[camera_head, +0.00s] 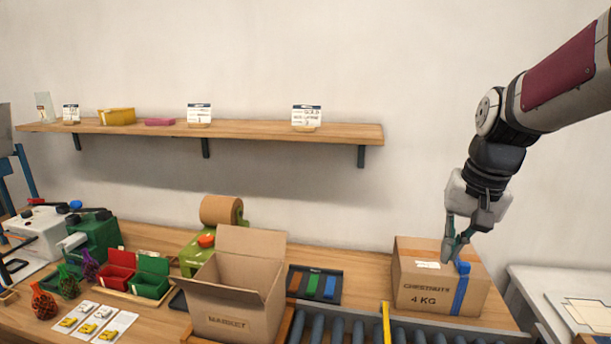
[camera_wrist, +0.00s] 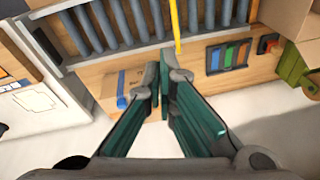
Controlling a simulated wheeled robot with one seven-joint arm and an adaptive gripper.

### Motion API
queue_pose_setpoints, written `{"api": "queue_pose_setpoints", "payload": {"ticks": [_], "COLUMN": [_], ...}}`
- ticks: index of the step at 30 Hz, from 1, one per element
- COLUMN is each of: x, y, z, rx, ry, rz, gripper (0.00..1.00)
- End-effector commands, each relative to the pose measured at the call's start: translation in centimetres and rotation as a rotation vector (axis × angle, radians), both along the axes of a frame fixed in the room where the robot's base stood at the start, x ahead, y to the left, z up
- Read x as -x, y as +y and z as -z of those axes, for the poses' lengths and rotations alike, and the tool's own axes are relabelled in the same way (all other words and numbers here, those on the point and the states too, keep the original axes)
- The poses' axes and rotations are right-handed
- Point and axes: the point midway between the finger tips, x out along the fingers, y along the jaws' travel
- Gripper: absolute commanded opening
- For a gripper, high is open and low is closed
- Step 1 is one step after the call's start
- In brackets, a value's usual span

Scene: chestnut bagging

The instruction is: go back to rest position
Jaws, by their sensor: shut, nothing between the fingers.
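My gripper (camera_head: 456,246) hangs from the arm at the right in the head view, in front of the upper part of a closed carton (camera_head: 415,284) marked "CHESTNUTS 4 KG". Its green fingers are shut and empty; they also show in the wrist view (camera_wrist: 158,85), tips together. In the wrist view the carton (camera_wrist: 110,92) is partly hidden behind the fingers. I cannot tell whether the fingertips touch the carton.
An open carton marked "MARKET" (camera_head: 240,308) stands left of a roller conveyor (camera_head: 340,324) with a yellow bar (camera_head: 386,322). Red (camera_head: 117,270) and green bins (camera_head: 151,278), net bags and a tape roll (camera_head: 221,210) crowd the left. A wall shelf (camera_head: 260,131) runs above. A white table (camera_head: 540,290) stands right.

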Motion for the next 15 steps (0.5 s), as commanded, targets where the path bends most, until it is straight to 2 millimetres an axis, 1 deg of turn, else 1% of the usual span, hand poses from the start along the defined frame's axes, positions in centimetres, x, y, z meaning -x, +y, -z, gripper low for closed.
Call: {"api": "queue_pose_setpoints", "payload": {"ticks": [1,6,11,12,15], "x": [1.6,6.9,11.9,13.1,15.8], "y": [0.7,2.9,4.5,4.9,5.5], "z": [-1.1,-3.0,-3.6,-3.6,-3.3], "rx": [0.006,0.036,0.079,0.090,0.123], "ry": [-0.025,-0.089,-0.150,-0.164,-0.197], "rz": [-0.028,-0.128,-0.220,-0.243,-0.293], "gripper": [0.00,0.00,0.00,0.00,0.00]}}
